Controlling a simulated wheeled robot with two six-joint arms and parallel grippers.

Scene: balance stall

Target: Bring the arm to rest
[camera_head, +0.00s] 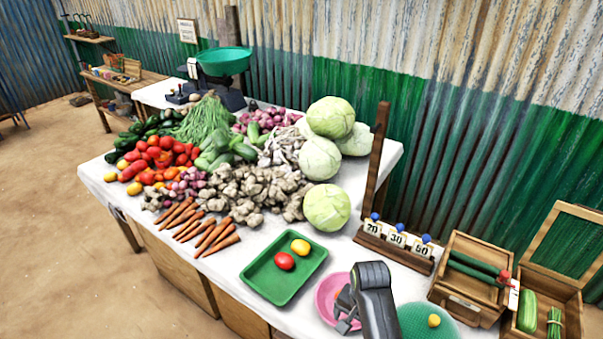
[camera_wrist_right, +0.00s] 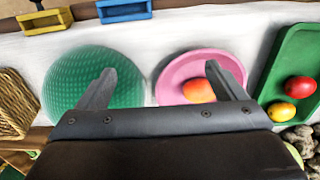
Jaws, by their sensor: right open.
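My right gripper (camera_head: 345,308) is over the pink plate (camera_head: 327,293) at the table's front, with its dark wrist above it. In the wrist view my right gripper (camera_wrist_right: 163,85) is open, with nothing between its fingers. One finger overlaps the green woven round dish (camera_wrist_right: 72,85). The other overlaps the pink plate (camera_wrist_right: 175,68), where an orange-red vegetable (camera_wrist_right: 198,91) lies, partly behind that finger. In the head view the green dish (camera_head: 418,322) shows a yellow item (camera_head: 433,320) on it. My left gripper is not in view.
A green tray (camera_head: 262,277) with a red (camera_head: 284,260) and a yellow vegetable (camera_head: 300,246) lies left of the plate. A wooden rack (camera_head: 400,252) with number cards and open wooden boxes (camera_head: 466,308) stand right. Heaped vegetables and cabbages (camera_head: 326,207) fill the table behind.

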